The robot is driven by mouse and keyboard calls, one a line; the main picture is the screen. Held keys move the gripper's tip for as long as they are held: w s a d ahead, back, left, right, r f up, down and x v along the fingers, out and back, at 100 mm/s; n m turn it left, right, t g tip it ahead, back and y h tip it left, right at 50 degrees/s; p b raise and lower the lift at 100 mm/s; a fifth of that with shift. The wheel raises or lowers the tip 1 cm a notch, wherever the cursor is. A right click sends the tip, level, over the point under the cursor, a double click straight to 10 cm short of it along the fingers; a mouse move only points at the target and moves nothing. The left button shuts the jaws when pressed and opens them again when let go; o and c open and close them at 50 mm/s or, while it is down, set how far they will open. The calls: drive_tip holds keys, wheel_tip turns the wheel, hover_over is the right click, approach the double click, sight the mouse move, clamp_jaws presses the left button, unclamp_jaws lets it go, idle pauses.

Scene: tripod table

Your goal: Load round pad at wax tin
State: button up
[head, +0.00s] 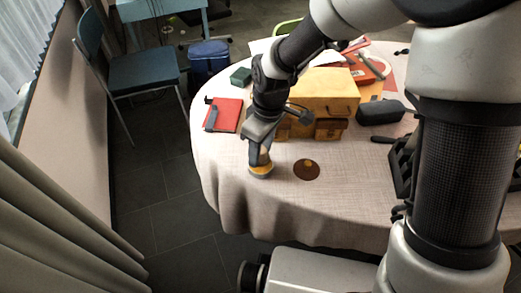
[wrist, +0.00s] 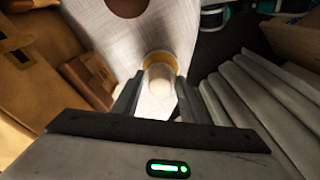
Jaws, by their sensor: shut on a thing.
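My gripper (head: 260,160) points down low over the near left part of the table. It is shut on a pale, rounded piece (wrist: 160,76) between its fingers, which I take for the round pad. A yellow-rimmed round thing (wrist: 161,57) shows just beyond the fingertips; in the head view it has a greyish lower edge (head: 260,174). I cannot tell whether this is the pad's lower part or the wax tin under it. A flat dark brown disc (head: 306,172) with an orange spot lies on the cloth just right of my gripper; it also shows in the wrist view (wrist: 127,6).
A tan leather bag (head: 332,88) stands behind my gripper. A red book (head: 228,113), a small green box (head: 240,76) and a dark grey case (head: 380,112) lie around it. The front of the cloth-covered table (head: 235,189) is clear; its edge is near my gripper.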

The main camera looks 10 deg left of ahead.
drive_tip(key=shift+r+p, duration=1.85)
drive_tip(key=shift+r, duration=0.75)
drive_tip(key=w+d+r+m, duration=0.25)
drive_tip(key=d+m, duration=0.25)
drive_tip(key=d, duration=0.3)
drive_tip(key=w+d+r+m+t+h, duration=0.1)
drive_tip(key=w+d+r+m, duration=0.2)
drive_tip(key=d, duration=0.6)
drive_tip(key=w+d+r+m, duration=0.2)
drive_tip(key=d+r+m, duration=0.1)
drive_tip(key=d+m, duration=0.4)
wheel_tip(320, 180, up, 7)
drive_tip(key=s+d+n+p, duration=0.1)
drive_tip(key=s+p, duration=0.1)
drive_tip(key=p, duration=1.5)
drive_tip(key=shift+s, duration=0.2)
